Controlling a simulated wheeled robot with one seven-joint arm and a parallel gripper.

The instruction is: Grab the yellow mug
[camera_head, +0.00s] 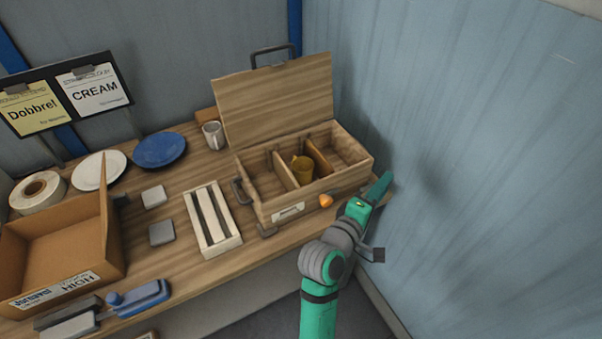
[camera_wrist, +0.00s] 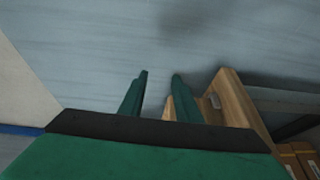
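The yellow mug (camera_head: 302,168) stands in the middle compartment of the open wooden box (camera_head: 262,211). Its lower part is hidden by the box's front wall. My gripper (camera_head: 385,186) is to the right of the mug, outside the box near its right front corner. In the wrist view, the two green fingers of my gripper (camera_wrist: 158,90) stand apart with only the wall seen between their tips. The gripper is open and empty. The mug does not show clearly in the wrist view; a wooden edge (camera_wrist: 235,98) is right of the fingers.
The box's lid (camera_head: 277,100) stands raised behind it. A blue wall (camera_head: 480,150) is close on the right. An orange object (camera_head: 326,201) lies before the box.

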